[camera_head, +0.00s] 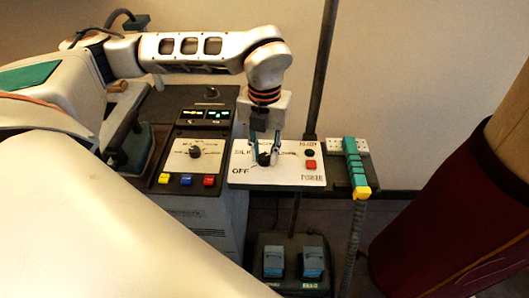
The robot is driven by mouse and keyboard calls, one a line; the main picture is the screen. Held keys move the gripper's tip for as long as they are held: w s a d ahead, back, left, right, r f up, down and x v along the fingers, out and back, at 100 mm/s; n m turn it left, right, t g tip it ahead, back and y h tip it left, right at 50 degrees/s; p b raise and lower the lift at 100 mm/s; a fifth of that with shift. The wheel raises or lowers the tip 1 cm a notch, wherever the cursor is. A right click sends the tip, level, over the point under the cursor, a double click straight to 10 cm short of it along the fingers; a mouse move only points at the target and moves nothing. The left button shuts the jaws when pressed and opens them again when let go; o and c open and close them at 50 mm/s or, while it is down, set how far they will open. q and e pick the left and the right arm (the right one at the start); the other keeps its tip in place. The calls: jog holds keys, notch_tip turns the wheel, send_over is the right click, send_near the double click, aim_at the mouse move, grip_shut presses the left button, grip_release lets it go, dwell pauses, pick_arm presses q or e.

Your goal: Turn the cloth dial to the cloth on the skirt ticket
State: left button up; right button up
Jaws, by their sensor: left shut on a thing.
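The cloth dial (264,159) is a dark knob on a white panel (285,178). Labels stand around it; "SILK" reads at its left and "OFF" below left, and the others are partly hidden or too small to read. My left gripper (265,152) reaches down from above and its fingers are shut on the knob. The fingers hide much of the knob, so I cannot tell which label it points to. I cannot make out a skirt ticket. My right gripper is not in view.
Left of the white panel is a dark panel (174,168) with another dial (194,152), green displays and red, blue and yellow buttons. A dark pole (322,75) stands close behind. Blue pedals (312,262) are below.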

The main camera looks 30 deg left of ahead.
aim_at(265, 156)
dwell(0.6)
pick_arm(q)
jog(key=o, duration=1.1)
notch_tip(265, 156, up, 12)
